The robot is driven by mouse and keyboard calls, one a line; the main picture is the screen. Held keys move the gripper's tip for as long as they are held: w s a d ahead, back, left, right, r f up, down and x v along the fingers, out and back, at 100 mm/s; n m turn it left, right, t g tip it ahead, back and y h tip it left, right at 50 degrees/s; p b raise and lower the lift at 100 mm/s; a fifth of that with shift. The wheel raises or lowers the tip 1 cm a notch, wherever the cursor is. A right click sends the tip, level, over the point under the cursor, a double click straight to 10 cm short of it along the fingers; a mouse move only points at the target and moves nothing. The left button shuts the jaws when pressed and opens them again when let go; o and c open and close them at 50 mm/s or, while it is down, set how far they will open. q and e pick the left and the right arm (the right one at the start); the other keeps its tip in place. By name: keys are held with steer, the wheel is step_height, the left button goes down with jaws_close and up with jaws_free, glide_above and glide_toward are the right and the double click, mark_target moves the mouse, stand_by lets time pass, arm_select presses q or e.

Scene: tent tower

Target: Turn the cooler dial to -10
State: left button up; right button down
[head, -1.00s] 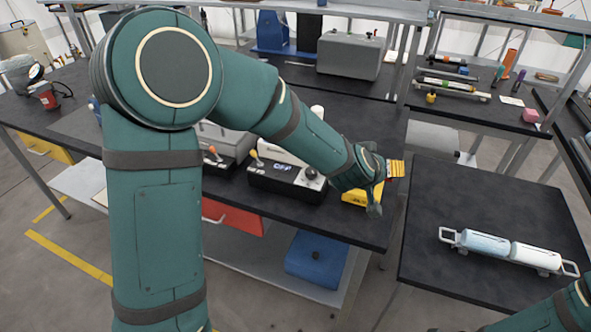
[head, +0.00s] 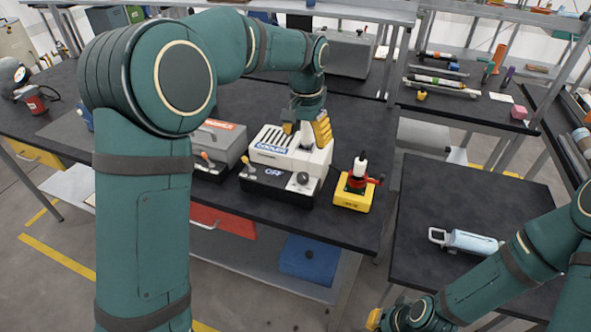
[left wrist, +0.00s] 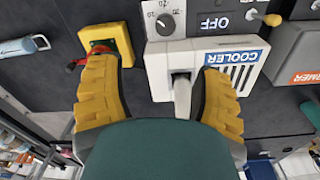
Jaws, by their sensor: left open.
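The cooler (head: 314,162) is a white box with a blue COOLER label on the middle bench, and it also shows in the left wrist view (left wrist: 158,72). Its dark front panel carries a round dial (head: 304,178) and an OFF display (head: 272,171). My right gripper (head: 375,319) is mostly hidden at the bottom edge.
A yellow-based device with a red part (head: 352,203) stands just right of the cooler. The grey warmer (head: 222,146) stands left of it. A lever with an orange knob (left wrist: 271,19) is beside the OFF display. A light-blue cylinder (head: 470,242) lies on the right table.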

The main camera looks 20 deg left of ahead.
mark_target(303, 176)
arm_select(q)
steer(key=f+b, duration=0.1)
steer(key=f, duration=0.3)
steer(key=f+b, duration=0.1)
steer(key=f, duration=0.4)
steer(key=f+b, duration=0.1)
steer(key=f, duration=0.3)
steer(key=shift+s+a+f, duration=0.15)
steer(key=shift+a, duration=0.2)
jaws_close()
